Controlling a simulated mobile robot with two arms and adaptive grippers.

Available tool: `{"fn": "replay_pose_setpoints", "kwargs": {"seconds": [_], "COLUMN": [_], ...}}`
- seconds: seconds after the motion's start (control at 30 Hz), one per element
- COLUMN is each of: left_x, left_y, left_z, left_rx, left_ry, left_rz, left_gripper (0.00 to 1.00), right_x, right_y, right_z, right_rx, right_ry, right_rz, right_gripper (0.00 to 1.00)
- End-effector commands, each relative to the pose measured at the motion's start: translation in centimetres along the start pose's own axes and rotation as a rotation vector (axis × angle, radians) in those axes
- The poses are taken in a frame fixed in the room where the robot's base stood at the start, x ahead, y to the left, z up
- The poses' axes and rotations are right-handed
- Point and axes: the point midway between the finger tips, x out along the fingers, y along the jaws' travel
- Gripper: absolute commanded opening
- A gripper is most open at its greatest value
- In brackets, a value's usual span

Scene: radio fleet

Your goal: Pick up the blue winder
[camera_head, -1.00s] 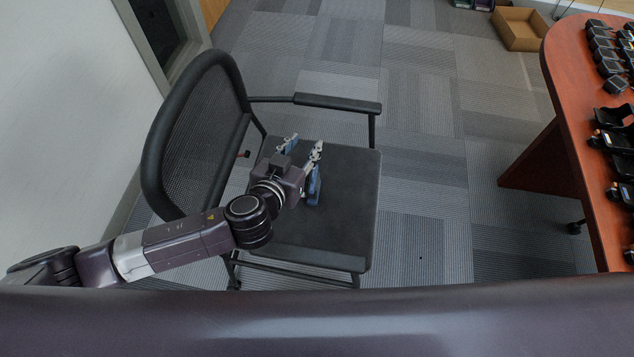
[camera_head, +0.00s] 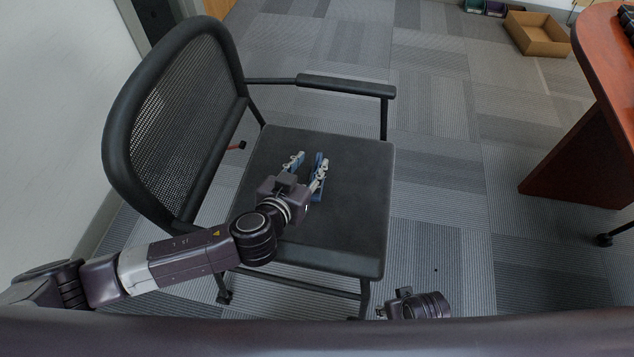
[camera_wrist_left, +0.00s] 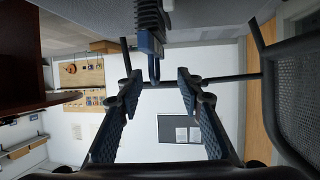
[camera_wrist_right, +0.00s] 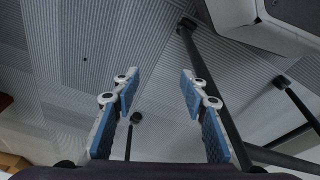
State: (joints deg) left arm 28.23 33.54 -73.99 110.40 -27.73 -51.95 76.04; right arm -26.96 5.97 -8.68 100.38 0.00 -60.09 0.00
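The blue winder (camera_head: 319,162) lies on the dark seat of the chair (camera_head: 345,215), partly hidden by my left gripper (camera_head: 310,160). In the left wrist view the winder (camera_wrist_left: 150,38) is dark blue with a black ribbed part. It sits ahead of and between the open fingertips of my left gripper (camera_wrist_left: 157,80), with no clear contact. In the head view the left gripper is low over the seat, its right finger close beside the winder. My right gripper (camera_wrist_right: 159,78) is open and empty, low beside the chair's front right; part of its arm shows in the head view.
The chair's mesh back (camera_head: 185,120) stands left and its armrest (camera_head: 345,85) crosses behind the seat. A reddish table (camera_head: 590,130) is at the right. A cardboard box (camera_head: 538,34) lies on the floor at the back. Carpet between chair and table is clear.

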Motion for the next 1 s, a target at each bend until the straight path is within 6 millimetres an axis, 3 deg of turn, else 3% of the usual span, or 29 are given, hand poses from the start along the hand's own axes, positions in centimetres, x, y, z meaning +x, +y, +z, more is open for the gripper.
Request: {"fn": "replay_pose_setpoints", "kwargs": {"seconds": [0.6,0.87,1.0], "left_x": [7.0,7.3,7.3], "left_y": [0.1,0.1,0.1], "left_z": [1.0,1.0,1.0], "left_rx": [0.002,0.001,0.001], "left_ry": [0.002,-0.001,0.0], "left_rz": [-0.001,0.0,-0.001], "left_gripper": [0.34,0.34,0.22], "right_x": [-4.2,-4.5,-4.5], "right_y": [0.3,0.3,0.3], "right_z": [-2.2,-2.3,-2.3], "right_rx": [0.004,0.005,0.005], "right_ry": [0.026,0.027,0.027], "right_rz": [0.004,0.004,0.004], "right_gripper": [0.4,0.4,0.4]}}
